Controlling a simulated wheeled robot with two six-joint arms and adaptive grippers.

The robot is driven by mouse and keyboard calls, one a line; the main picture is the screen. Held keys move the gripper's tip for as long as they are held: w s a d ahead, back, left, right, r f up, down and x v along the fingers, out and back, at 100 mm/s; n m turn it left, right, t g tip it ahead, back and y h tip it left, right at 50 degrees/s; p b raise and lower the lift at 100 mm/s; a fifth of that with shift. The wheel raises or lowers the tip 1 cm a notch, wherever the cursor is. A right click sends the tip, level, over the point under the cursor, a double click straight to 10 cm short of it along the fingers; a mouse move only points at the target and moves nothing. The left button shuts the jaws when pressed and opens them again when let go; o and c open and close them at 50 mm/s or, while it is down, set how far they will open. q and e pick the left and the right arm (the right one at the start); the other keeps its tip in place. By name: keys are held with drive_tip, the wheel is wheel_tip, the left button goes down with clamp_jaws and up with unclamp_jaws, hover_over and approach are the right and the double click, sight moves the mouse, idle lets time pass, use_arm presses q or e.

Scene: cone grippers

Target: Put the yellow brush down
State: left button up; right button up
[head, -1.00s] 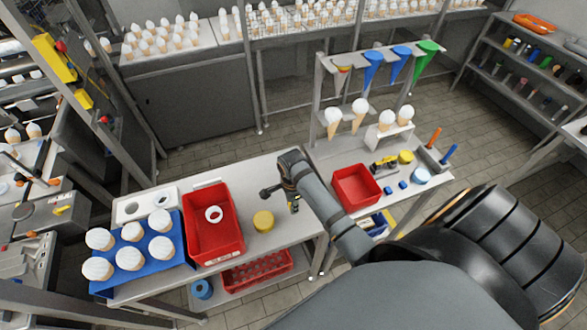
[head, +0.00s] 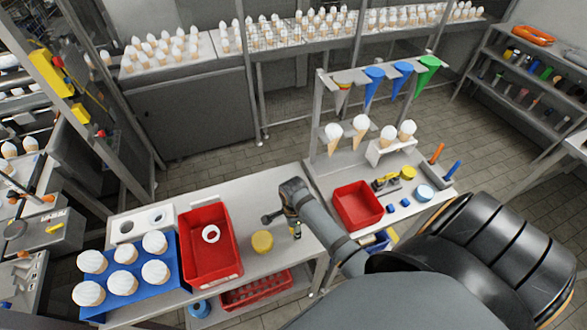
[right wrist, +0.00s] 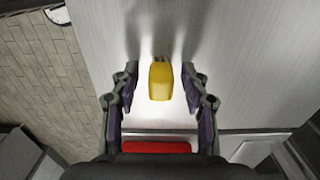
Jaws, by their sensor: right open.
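A small yellow block-like piece (right wrist: 160,80), which I take for the yellow brush, shows in the right wrist view against the pale tabletop. My right gripper (right wrist: 160,88) is open, with one finger on each side of it and a visible gap on both sides. I cannot tell its height above the table. In the head view my right gripper (head: 282,225) is over the table (head: 285,262); the brush cannot be made out clearly there. My left gripper is in neither current view.
A red tray (head: 208,262) with a white ring, and a blue tray (head: 128,292) with white-topped cones, lie further left. A red bin (head: 357,205) stands right, beyond my arm.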

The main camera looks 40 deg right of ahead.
use_arm(q)
drive_tip(key=shift+w+d+f+b, duration=0.2)
drive_tip(key=shift+w+f+b, duration=0.1)
drive_tip(key=shift+f+b, duration=0.35)
drive_tip(key=shift+w+d+f+b, duration=0.2)
drive_tip(key=shift+w+f+b, duration=0.1)
drive_tip(key=shift+f+b, duration=0.25)
use_arm(e)
wheel_tip(320, 180, up, 12)
use_arm(q)
drive_tip(key=shift+s, duration=0.1)
use_arm(e)
drive_tip(key=shift+s+a, duration=0.1)
